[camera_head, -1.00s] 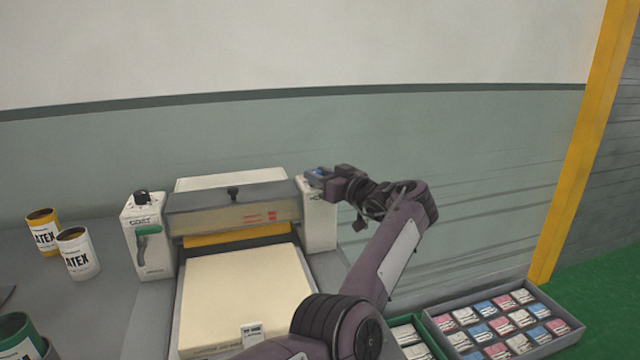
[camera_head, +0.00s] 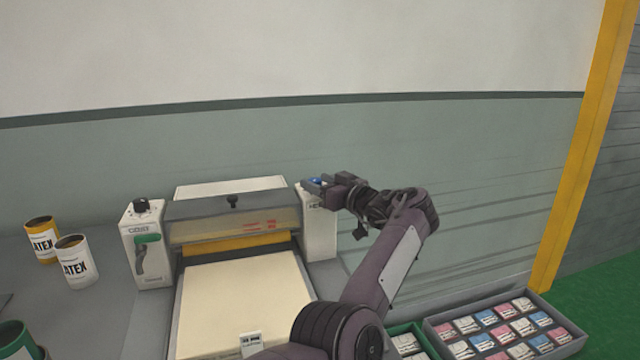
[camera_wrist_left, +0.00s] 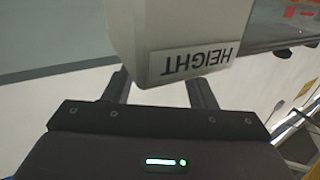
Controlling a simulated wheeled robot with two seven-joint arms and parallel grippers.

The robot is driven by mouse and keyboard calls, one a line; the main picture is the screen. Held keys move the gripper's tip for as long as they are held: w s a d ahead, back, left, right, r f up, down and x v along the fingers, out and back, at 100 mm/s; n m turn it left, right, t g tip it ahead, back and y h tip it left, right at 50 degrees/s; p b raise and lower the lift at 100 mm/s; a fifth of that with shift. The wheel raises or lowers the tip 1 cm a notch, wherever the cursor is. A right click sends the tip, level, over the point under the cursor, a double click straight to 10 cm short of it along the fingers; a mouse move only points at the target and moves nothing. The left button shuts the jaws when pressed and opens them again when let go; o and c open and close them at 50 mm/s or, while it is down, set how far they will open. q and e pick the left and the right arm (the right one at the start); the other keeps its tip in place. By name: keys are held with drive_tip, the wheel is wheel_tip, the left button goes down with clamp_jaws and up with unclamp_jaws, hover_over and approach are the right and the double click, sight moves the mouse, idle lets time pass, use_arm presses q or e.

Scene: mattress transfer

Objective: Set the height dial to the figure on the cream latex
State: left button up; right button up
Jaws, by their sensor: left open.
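My left gripper (camera_head: 318,188) is at the top of the coating machine's right post (camera_head: 320,236). Its jaws are open around or beside a small blue part (camera_head: 315,181) on the post top, maybe the height dial; its figures cannot be read. In the left wrist view, my left gripper (camera_wrist_left: 160,88) has its fingers apart near the post, whose HEIGHT label (camera_wrist_left: 194,60) appears upside down. The dial does not show there. A cream slab (camera_head: 245,300), likely the latex, lies in front of the machine's roller. Its small white label (camera_head: 251,344) is too small to read.
A yellow can (camera_head: 42,242) and a white can (camera_head: 77,265) stand left. A grey tray (camera_head: 565,325) of sample blocks is at right. My arm crosses the front right.

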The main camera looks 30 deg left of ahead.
use_arm(q)
drive_tip(key=b+v, duration=0.1)
drive_tip(key=v, duration=0.6)
drive_tip(key=shift+d, duration=0.35)
use_arm(e)
drive_tip(key=w, duration=0.2)
drive_tip(key=shift+w+a+r, duration=0.15)
drive_tip(key=shift+w+a, duration=0.2)
use_arm(q)
drive_tip(key=shift+s, duration=0.1)
use_arm(e)
drive_tip(key=shift+s, duration=0.2)
